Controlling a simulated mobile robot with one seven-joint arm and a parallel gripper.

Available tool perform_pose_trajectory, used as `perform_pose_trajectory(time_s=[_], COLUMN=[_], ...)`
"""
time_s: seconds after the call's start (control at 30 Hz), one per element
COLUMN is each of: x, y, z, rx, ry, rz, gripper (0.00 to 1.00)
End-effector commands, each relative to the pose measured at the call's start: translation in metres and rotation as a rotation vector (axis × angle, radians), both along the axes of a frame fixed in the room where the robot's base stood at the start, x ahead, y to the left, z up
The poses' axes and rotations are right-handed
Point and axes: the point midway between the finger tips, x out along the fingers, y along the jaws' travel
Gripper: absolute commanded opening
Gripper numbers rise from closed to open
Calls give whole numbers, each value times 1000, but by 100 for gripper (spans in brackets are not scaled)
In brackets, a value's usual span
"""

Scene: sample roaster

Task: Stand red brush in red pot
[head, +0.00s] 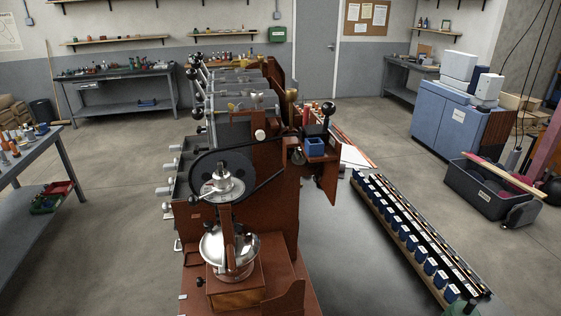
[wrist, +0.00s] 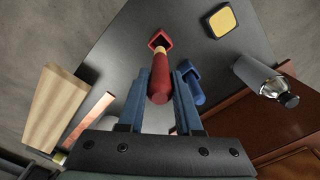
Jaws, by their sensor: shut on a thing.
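In the wrist view, my gripper (wrist: 160,75) has its two blue fingers either side of the red brush (wrist: 160,84) and is shut on its handle. The thick red end of the handle points toward the camera, and a pale tan section shows at its far end. The red pot (wrist: 167,36) is a small square cup with a dark opening, just beyond the brush on the dark grey surface. The brush's far end overlaps the pot's opening in the picture; I cannot tell whether it is inside or above it. I cannot make out my gripper, brush or pot in the head view.
In the wrist view, a blue pot with a blue handle (wrist: 196,90) lies close right of my fingers. A yellow-topped square (wrist: 222,18), a capped jar (wrist: 262,80), a pale wooden block (wrist: 52,105) and a copper-coloured strip (wrist: 92,122) surround it. Bare grey surface (wrist: 115,65) lies left.

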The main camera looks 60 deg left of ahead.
Motion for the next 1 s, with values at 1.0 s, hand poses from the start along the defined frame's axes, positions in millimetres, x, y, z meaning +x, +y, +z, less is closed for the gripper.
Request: perform_pose_trajectory(time_s=[1.0], x=[0], y=[0], z=[-61], rx=[0], ry=[0], rz=[0], gripper=[0])
